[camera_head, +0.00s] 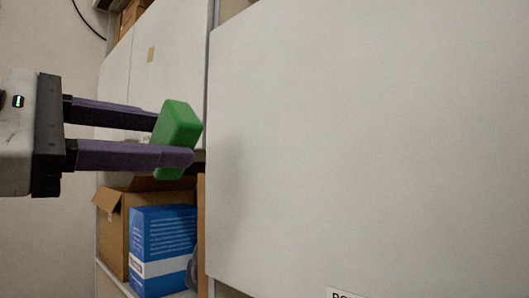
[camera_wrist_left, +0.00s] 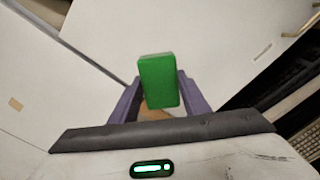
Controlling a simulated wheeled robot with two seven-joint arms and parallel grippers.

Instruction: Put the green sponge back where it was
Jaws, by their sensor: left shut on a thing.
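The green sponge (camera_head: 178,122) is a small block held between the two purple fingers of my left gripper (camera_head: 174,142). The gripper comes in from the left in the head view and is shut on the sponge. In the left wrist view the sponge (camera_wrist_left: 159,82) stands out between the fingertips of the left gripper (camera_wrist_left: 160,95). Part of the sponge is hidden behind the nearer finger in the head view. My right gripper does not show.
A large pale panel (camera_head: 370,140) fills the right of the head view. Below the gripper are an open cardboard box (camera_head: 115,225) and a blue box (camera_head: 163,240) on a shelf. White cabinet fronts (camera_head: 170,60) stand behind. A keyboard-like object (camera_wrist_left: 292,92) shows at the right of the wrist view.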

